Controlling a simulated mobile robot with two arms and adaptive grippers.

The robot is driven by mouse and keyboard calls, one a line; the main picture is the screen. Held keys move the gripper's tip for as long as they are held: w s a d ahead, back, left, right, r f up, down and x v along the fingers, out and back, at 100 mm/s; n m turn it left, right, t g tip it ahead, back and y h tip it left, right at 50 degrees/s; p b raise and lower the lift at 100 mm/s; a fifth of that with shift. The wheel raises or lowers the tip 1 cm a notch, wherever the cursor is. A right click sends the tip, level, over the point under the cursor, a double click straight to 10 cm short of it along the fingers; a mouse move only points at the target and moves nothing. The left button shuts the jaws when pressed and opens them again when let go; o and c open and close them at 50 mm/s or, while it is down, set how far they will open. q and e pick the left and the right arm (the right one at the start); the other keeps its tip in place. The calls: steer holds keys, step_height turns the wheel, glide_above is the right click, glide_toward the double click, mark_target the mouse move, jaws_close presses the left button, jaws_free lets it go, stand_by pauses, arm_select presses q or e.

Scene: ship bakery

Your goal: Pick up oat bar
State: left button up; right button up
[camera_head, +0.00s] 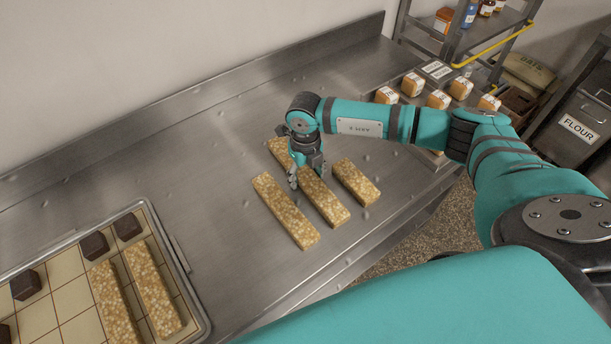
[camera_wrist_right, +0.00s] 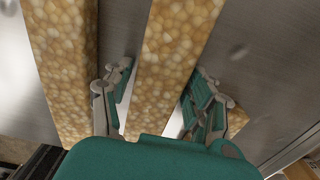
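Several golden, grainy oat bars lie on the steel counter in the head view. A long left bar (camera_head: 284,210), a long middle bar (camera_head: 326,203) and a shorter right bar (camera_head: 355,182) lie side by side with gaps. My right gripper (camera_head: 306,173) points down over the middle bar and hides part of it. In the right wrist view my right gripper (camera_wrist_right: 162,100) is open, one finger on each side of the middle bar (camera_wrist_right: 172,50). The left finger is in the gap beside the left bar (camera_wrist_right: 64,60). Contact cannot be told. My left gripper is out of view.
A gridded tray (camera_head: 180,258) at lower left holds two oat bars (camera_head: 154,290) and dark cubes (camera_head: 93,245). Several orange-and-white packages (camera_head: 413,84) stand at the counter's far right. A shelf rack (camera_head: 495,40) and a flour bin (camera_head: 580,125) stand beyond. The counter's back left is clear.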

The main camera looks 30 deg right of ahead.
steer(key=shift+r, duration=0.1)
steer(key=c, duration=1)
steer(key=shift+c, duration=0.2)
